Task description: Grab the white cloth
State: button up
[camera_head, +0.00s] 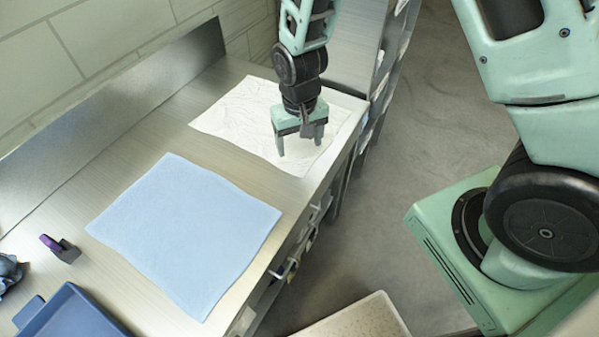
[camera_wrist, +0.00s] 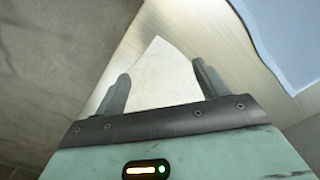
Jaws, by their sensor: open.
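The white cloth (camera_head: 235,118) lies flat and slightly wrinkled on the far part of the table, close to its right edge. My gripper (camera_head: 299,150) is over the cloth's right part, fingers pointing down and apart, with nothing between them. In the wrist view, part of the white cloth (camera_wrist: 163,75) shows between the two open fingers of my gripper (camera_wrist: 160,82). I cannot tell whether the fingertips touch the cloth. My gripper and wrist hide a piece of the cloth in the head view.
A light blue cloth (camera_head: 185,235) lies flat nearer on the same table (camera_head: 150,135). A blue tray (camera_head: 70,315) and a small dark and purple object (camera_head: 60,248) are at the lower left. A metal backboard (camera_head: 110,105) runs along the left. Floor lies right of the table.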

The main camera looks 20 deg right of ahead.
aim_at(300, 172)
notch_tip(300, 172, down, 9)
jog(key=b, duration=0.6)
jog(key=shift+r, duration=0.1)
jog(key=shift+c, duration=0.2)
grip_shut()
jog(key=shift+r, duration=0.1)
notch_tip(300, 172, up, 12)
jog(key=p, duration=0.9)
jog(key=shift+p, duration=0.4)
